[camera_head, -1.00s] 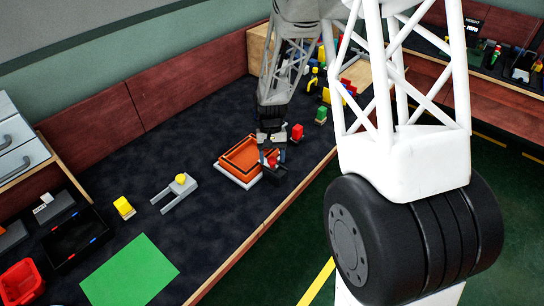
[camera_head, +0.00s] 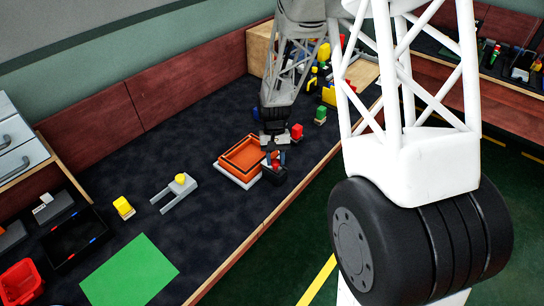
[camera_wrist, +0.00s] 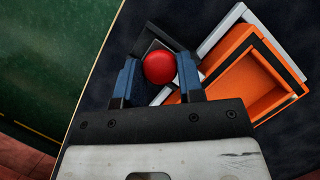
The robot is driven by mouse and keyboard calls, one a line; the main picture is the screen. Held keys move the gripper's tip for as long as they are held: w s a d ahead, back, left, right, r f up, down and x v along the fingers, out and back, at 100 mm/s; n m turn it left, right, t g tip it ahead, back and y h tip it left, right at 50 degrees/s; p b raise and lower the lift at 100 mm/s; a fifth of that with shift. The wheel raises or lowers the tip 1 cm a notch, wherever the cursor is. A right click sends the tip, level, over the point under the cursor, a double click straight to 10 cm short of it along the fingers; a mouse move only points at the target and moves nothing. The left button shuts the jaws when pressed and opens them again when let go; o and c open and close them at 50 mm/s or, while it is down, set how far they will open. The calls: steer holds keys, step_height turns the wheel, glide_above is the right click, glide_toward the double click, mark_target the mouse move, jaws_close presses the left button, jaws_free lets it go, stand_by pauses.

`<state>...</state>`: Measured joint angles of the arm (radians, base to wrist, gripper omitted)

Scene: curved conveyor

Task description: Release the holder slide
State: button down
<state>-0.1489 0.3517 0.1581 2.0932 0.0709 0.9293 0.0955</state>
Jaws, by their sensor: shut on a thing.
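My gripper (camera_head: 274,154) is over the dark work surface beside the orange tray, and its fingers are shut on a red round knob (camera_wrist: 159,67). In the wrist view the knob sits between the two blue-grey fingers. A black block-like part (camera_wrist: 149,42) lies under and around the knob; in the head view this black part (camera_head: 275,177) shows just below the fingers. I take it to be the holder slide, but much of it is hidden. The orange tray (camera_head: 225,163) stands close to the left on a light base; in the wrist view it (camera_wrist: 228,87) is on the right.
A grey forked piece with a yellow knob (camera_head: 180,179), a yellow block (camera_head: 123,206) and a green sheet (camera_head: 130,272) lie to the left. The table's front edge (camera_head: 265,225) is close.

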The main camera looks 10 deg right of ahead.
steer(key=shift+s+d, duration=0.65)
steer(key=shift+s, duration=0.05)
steer(key=c, duration=0.8)
jaws_free()
steer(key=shift+o, duration=0.2)
steer(key=shift+w+r, duration=0.1)
steer(key=shift+r, duration=0.05)
steer(key=v, duration=0.7)
steer(key=shift+r, duration=0.25)
steer(key=shift+r, duration=0.1)
